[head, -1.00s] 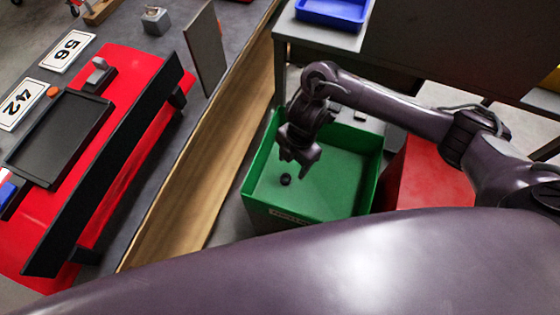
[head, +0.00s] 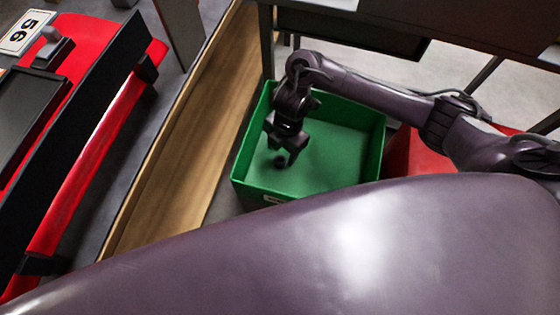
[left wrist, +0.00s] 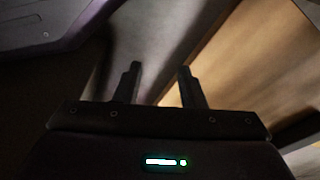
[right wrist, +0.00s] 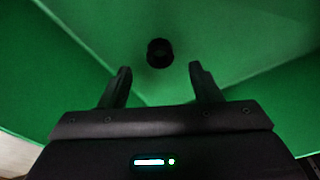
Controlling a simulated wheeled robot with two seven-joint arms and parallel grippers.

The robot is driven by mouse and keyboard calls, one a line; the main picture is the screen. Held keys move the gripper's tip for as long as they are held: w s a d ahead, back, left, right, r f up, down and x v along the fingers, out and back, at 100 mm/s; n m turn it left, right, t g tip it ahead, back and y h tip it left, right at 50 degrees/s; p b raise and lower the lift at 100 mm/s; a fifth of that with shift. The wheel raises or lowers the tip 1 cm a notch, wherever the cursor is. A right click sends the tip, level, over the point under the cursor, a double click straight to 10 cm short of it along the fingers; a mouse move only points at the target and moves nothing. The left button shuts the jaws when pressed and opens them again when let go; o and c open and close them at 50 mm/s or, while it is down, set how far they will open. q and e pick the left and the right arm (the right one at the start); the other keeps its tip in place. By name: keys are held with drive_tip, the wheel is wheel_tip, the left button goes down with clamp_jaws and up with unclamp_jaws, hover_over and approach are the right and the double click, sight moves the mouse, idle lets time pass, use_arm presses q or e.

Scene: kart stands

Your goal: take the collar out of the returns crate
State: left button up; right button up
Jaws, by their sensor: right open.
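The collar (head: 280,162) is a small dark ring on the floor of the green returns crate (head: 345,105). In the right wrist view the collar (right wrist: 160,53) lies ahead of and between the fingertips, with green floor around it. My right gripper (head: 283,154) is inside the crate, pointing down just above the collar. The right gripper (right wrist: 160,80) is open and empty. My left gripper (left wrist: 158,80) shows only in its own wrist view. It is open with nothing between its fingers.
A wooden board (head: 175,130) stands left of the crate. A red box (head: 405,155) is on the crate's right. A dark table (head: 400,20) overhangs behind the crate. A red kart part with a black bar (head: 90,130) is at the left.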

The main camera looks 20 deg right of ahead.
sight(280, 160)
drive_tip(key=f, duration=0.3)
drive_tip(key=f+b, duration=0.1)
drive_tip(key=shift+s+a+f, duration=0.15)
drive_tip(key=shift+a, duration=0.1)
use_arm(q)
drive_tip(key=w+r, duration=0.1)
drive_tip(key=d+r, duration=0.1)
drive_tip(key=r, duration=0.1)
drive_tip(key=shift+w+d, duration=0.1)
drive_tip(key=shift+w, duration=0.25)
use_arm(e)
drive_tip(key=c, duration=1.1)
drive_tip(key=shift+o, duration=0.2)
